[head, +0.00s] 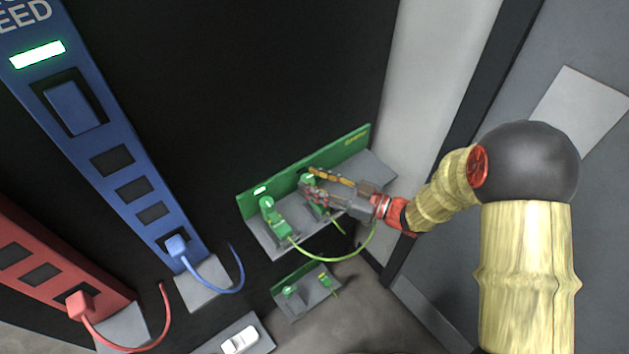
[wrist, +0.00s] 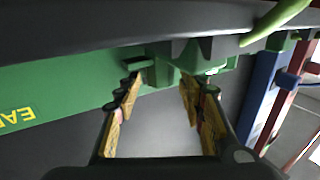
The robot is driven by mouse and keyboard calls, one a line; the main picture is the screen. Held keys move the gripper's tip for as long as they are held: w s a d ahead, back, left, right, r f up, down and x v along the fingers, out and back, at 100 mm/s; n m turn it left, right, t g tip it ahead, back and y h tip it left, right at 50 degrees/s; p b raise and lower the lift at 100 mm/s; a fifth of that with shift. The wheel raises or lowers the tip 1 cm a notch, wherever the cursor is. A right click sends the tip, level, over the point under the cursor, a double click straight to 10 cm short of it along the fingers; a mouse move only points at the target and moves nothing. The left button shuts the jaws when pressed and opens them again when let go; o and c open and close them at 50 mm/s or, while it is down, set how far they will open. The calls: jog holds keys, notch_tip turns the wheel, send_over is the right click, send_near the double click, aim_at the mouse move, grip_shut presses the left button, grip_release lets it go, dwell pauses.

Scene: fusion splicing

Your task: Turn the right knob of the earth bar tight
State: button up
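The green earth bar (head: 345,150) is mounted on a grey bracket in the middle of the head view; it also shows in the wrist view (wrist: 60,90), with yellow lettering. Its left clamp and knob (head: 268,204) stand clear of my gripper. The right knob (head: 307,178) is partly hidden by my fingers in the head view. My gripper (head: 306,182) is at the right clamp, fingers apart. In the wrist view, my fingertips (wrist: 161,83) straddle a gap just below green clamp parts (wrist: 200,55); I cannot tell whether they touch the knob.
A green-yellow cable (head: 325,258) loops below the bar towards my wrist. A smaller green terminal (head: 290,292) on a bracket sits beneath. Blue (head: 110,130) and red (head: 35,250) panels with plugged cables stand at left. A light wall (head: 430,100) rises at right.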

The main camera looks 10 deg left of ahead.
jog(key=c, duration=1)
jog(key=shift+o, duration=0.2)
jog(key=shift+m+t, duration=0.4)
jog(key=shift+t, duration=0.2)
jog(key=m+t+h, duration=0.1)
jog(key=t, duration=0.1)
jog(key=s+m+t+h, duration=0.1)
jog(key=m+t, duration=0.1)
jog(key=shift+a+p, duration=0.2)
jog(key=shift+p, duration=0.2)
jog(key=m+t+h, duration=0.2)
jog(key=m+t+h+b, duration=0.1)
jog(key=t, duration=0.1)
jog(key=shift+s+a, duration=0.2)
jog(key=shift+a, duration=0.05)
jog(key=m+t+h, duration=0.1)
jog(key=m+t+h+b, duration=0.1)
jog(key=h, duration=0.1)
jog(key=m+t+h+b, duration=0.1)
jog(key=shift+s+a+h, duration=0.1)
jog(key=shift+a+h, duration=0.15)
jog(key=shift+h, duration=0.15)
jog(key=shift+m+t+h+b, duration=0.3)
jog(key=shift+m+t+h, duration=0.2)
jog(key=shift+m+h, duration=0.8)
jog(key=shift+h, duration=0.3)
jog(key=o, duration=1.2)
jog(key=shift+c, duration=0.2)
